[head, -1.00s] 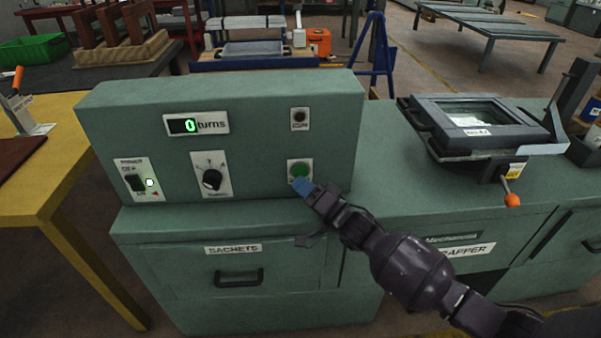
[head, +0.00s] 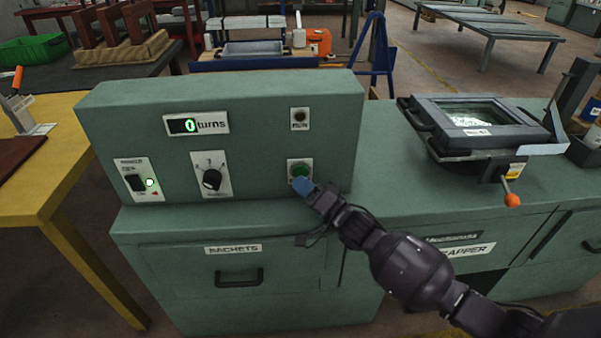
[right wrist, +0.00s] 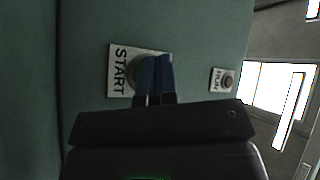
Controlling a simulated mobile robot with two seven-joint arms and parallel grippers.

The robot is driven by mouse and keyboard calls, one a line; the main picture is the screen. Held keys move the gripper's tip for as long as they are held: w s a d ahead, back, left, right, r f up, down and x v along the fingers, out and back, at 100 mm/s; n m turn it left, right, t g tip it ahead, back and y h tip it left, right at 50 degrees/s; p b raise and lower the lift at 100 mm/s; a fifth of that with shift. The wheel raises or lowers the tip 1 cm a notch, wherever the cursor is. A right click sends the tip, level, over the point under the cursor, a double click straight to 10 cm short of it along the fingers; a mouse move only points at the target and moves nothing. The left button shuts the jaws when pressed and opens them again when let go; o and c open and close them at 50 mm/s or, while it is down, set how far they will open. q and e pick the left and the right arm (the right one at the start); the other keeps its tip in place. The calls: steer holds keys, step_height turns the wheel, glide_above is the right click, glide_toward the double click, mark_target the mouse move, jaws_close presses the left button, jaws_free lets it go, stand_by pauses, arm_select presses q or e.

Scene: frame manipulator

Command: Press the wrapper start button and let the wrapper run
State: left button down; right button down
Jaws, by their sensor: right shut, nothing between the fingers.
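The green start button (head: 300,172) sits on a white plate at the lower right of the wrapper's control box (head: 255,135). My right gripper (head: 303,187) is shut and empty, its blue fingertips at the button's lower edge. In the right wrist view the blue fingers (right wrist: 154,75) cover part of the button, beside the START label (right wrist: 119,70); I cannot tell whether they touch it. The run lamp (head: 300,115) above looks dark. The turns display (head: 190,126) reads 0. My left gripper is not in view.
A turn knob (head: 211,179) is left of the button. The wrapper's framed window unit (head: 480,120), with an orange-tipped lever (head: 512,200), stands on the bench to the right. A yellow table (head: 60,190) is at the left.

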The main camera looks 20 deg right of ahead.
steer(key=shift+w+d, duration=0.1)
steer(key=shift+w, duration=0.25)
